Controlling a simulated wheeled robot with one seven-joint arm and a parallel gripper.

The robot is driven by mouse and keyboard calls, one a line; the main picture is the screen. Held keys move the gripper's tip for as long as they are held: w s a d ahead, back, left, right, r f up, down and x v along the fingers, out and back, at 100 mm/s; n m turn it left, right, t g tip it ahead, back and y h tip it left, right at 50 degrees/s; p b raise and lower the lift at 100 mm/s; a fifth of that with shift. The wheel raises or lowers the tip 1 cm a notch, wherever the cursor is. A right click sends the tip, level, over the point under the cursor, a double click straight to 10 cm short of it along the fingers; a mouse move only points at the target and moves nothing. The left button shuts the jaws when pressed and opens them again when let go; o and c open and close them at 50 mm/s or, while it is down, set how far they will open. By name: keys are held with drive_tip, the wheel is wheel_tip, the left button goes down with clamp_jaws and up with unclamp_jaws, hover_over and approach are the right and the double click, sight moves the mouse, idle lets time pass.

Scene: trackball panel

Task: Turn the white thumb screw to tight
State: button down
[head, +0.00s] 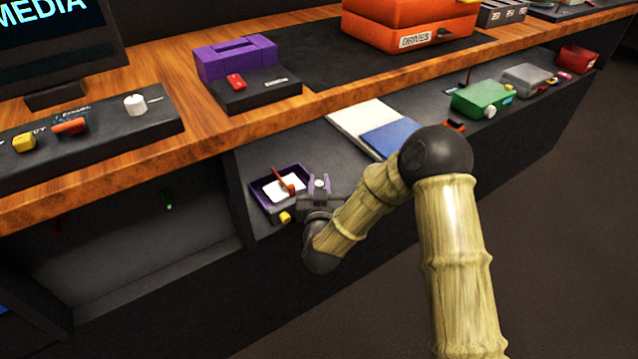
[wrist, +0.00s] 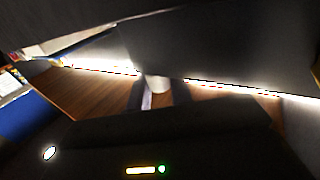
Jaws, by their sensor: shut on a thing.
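My gripper (head: 319,187) is low over the lower dark shelf, just right of a purple-rimmed tray. Its fingers are shut on a small pale round-topped piece, which I take for the white thumb screw (head: 319,183). In the wrist view the white thumb screw (wrist: 157,83) shows between the two dark fingers of my gripper (wrist: 159,94). Only its top and one side show; its base is hidden, and I cannot tell how far it is turned.
The purple tray (head: 257,193) holds a white block with a red lever (head: 284,180). A yellow knob (head: 285,217) is close by the gripper. A blue and white booklet (head: 395,138) and a green box (head: 480,98) lie further right. The wooden counter edge (head: 215,140) overhangs behind.

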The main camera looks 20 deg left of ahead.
idle(0.4)
drive_tip(key=c, duration=1.3)
unclamp_jaws()
drive_tip(key=p+v, duration=0.4)
drive_tip(key=v, duration=1.3)
drive_tip(key=shift+s+a, duration=0.2)
drive_tip(key=shift+s, duration=0.05)
